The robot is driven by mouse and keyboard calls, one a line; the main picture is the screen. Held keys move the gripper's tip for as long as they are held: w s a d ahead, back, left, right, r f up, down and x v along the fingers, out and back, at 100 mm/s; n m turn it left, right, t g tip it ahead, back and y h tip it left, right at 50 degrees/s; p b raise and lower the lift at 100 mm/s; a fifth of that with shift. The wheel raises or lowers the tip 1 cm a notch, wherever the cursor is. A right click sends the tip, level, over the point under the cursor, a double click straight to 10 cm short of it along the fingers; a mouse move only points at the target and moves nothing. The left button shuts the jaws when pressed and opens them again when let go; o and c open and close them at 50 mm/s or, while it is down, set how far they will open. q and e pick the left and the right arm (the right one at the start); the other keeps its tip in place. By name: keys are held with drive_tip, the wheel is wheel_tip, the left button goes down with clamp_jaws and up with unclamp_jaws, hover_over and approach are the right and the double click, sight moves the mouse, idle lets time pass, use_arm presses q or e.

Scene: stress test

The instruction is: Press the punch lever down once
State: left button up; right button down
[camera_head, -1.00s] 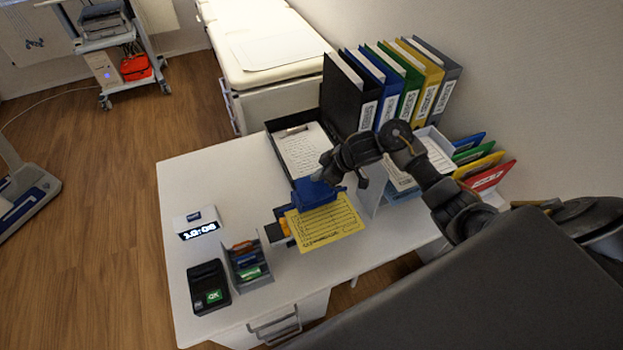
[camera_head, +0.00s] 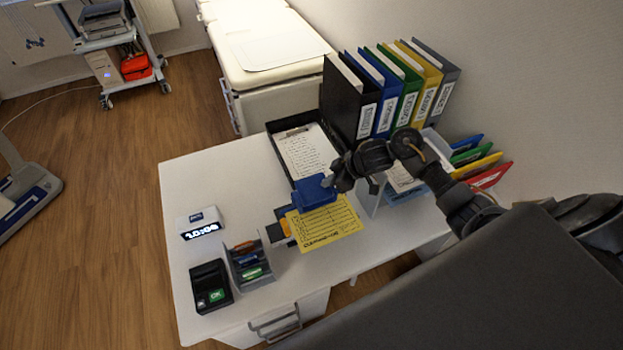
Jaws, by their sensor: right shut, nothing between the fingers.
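The blue punch (camera_head: 311,192) stands on the white desk with a yellow sheet (camera_head: 326,226) at its front, part of the sheet hidden under it. The lever is the blue top part of the punch. My right gripper (camera_head: 337,184) is shut and empty, close to the right side of the punch top. I cannot tell whether its fingertips touch the lever. My left gripper does not show.
A black tray with a clipboard (camera_head: 303,150) lies behind the punch. Several binders (camera_head: 410,85) and coloured folders (camera_head: 485,170) stand at the right. A card holder (camera_head: 249,266), clock (camera_head: 202,224) and black device (camera_head: 210,286) are at the left. The desk's left part (camera_head: 215,180) is clear.

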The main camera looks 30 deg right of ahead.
drive_tip(key=v, duration=1)
drive_tip(key=shift+s+d+r, duration=0.2)
drive_tip(key=shift+s+r, duration=0.05)
drive_tip(key=shift+r, duration=0.05)
drive_tip(key=s+a+f+m+t+h, duration=0.1)
drive_tip(key=s+a+f+t+h, duration=0.25)
drive_tip(key=a, duration=0.55)
drive_tip(key=s+f+m+g+h, duration=0.1)
drive_tip(key=s+f+m+g, duration=0.2)
drive_tip(key=s, duration=0.7)
drive_tip(key=s+f+m+g+h, duration=0.1)
drive_tip(key=s+f+m+g, duration=0.15)
drive_tip(key=s, duration=0.75)
wheel_tip(320, 180, down, 30)
drive_tip(key=s+g+b, duration=0.1)
drive_tip(key=b, duration=0.5)
drive_tip(key=s+d+f+g+b, duration=0.1)
drive_tip(key=s+f+b, duration=0.3)
drive_tip(key=s+f, duration=1.2)
wheel_tip(320, 180, down, 5)
drive_tip(key=shift+s+d+r, duration=0.25)
drive_tip(key=shift+s+d, duration=0.15)
drive_tip(key=shift+d, duration=0.25)
